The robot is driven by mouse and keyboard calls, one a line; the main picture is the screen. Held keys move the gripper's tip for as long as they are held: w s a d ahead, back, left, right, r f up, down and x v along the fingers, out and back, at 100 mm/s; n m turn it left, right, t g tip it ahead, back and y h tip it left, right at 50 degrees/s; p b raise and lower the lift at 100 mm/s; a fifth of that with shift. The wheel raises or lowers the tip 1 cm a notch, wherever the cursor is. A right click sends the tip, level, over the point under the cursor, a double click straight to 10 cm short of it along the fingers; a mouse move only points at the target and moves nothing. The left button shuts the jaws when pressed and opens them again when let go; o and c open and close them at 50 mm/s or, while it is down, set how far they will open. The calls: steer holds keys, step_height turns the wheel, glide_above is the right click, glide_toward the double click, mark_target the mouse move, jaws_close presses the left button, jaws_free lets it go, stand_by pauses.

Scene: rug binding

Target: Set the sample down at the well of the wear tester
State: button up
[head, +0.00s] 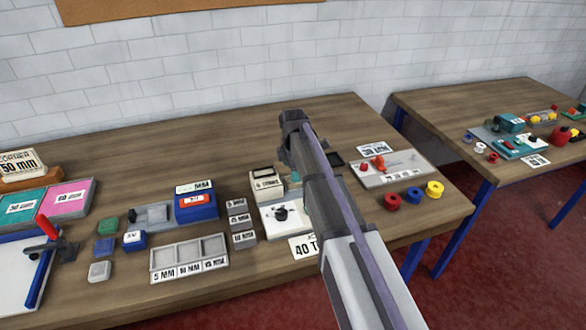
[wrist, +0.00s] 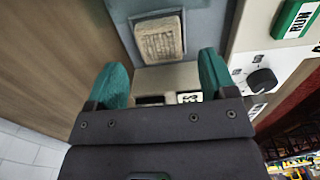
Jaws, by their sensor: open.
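In the wrist view the sample (wrist: 160,40), a beige textured block, lies in the dark-rimmed well (wrist: 181,22) of the wear tester. It looks flat; I cannot tell how deep it sits. My gripper (wrist: 163,62) has its two green fingers spread wide, one on each side and short of the sample, with nothing between the pads. The tester's pale panel (wrist: 262,58) carries a black knob (wrist: 262,81) and a green RUN button (wrist: 293,18). In the head view the tester (head: 283,222) shows its white front with the knob; my arm hides the well, the sample and my fingertips.
Left of the tester are small labelled grey blocks (head: 240,224) and a grey divided tray (head: 190,257). Right of my arm, a light board (head: 408,167) stands near red, blue and yellow spools (head: 414,195). Bare wood lies along the back of the table (head: 215,140).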

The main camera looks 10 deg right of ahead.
step_height(320, 180, up, 8)
steer(key=p, duration=0.6)
steer(key=s+m, duration=1.9)
steer(key=s, duration=0.8)
steer(key=shift+s, duration=0.3)
steer(key=shift+f, duration=0.1)
